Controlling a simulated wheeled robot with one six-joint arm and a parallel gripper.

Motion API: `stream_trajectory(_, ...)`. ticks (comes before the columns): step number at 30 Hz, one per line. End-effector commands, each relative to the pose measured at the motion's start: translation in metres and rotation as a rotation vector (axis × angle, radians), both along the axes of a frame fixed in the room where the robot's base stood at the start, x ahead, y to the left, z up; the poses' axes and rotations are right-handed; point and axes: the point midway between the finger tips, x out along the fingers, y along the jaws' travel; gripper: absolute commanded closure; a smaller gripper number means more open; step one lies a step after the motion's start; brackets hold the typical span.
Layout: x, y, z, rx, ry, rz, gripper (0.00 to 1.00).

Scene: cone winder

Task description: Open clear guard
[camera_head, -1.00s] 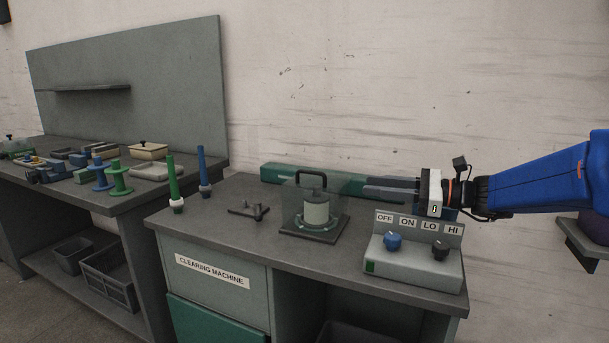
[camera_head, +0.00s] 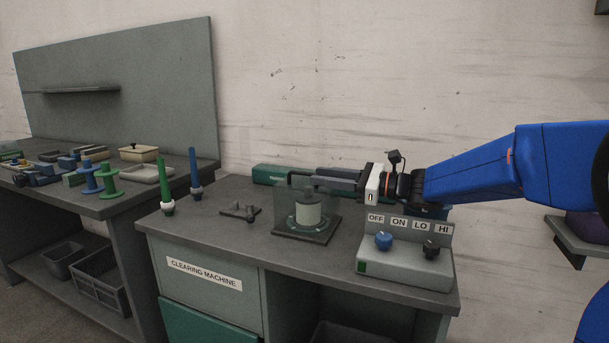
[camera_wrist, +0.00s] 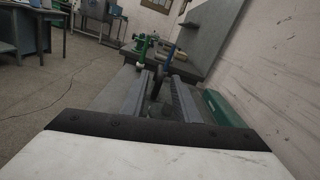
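The clear guard (camera_head: 290,218) is a see-through box over a pale cone on a dark base, standing closed on the grey bench. Its black handle (camera_head: 291,178) is on top and partly hidden by my gripper. My gripper (camera_head: 318,177) reaches in from the right, level, at the height of the handle. In the wrist view my gripper (camera_wrist: 154,78) shows two long fingers spread apart, with the dark handle (camera_wrist: 156,88) appearing between them. I cannot tell whether either finger touches it.
A control box (camera_head: 405,262) with a blue and a black knob stands at the right front. Green (camera_head: 166,185) and blue (camera_head: 194,172) spindles and a small dark fixture (camera_head: 240,212) are left of the guard. A green box (camera_head: 271,174) lies behind.

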Motion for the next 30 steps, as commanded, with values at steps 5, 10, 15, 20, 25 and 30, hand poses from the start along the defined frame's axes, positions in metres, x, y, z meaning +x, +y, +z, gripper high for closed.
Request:
stream_trajectory(5,0.009,0.028,0.000,0.000,0.000,0.003,0.72)
stream_trajectory(10,0.016,0.046,0.000,0.001,0.000,0.002,0.72)
stream_trajectory(15,0.020,0.054,0.000,0.000,-0.001,0.000,0.72)
stream_trajectory(20,0.020,0.055,0.000,0.000,-0.001,0.000,0.72)
stream_trajectory(25,0.020,0.055,0.000,0.000,-0.001,0.000,0.79)
stream_trajectory(30,0.020,0.055,0.000,0.000,-0.001,0.000,1.00)
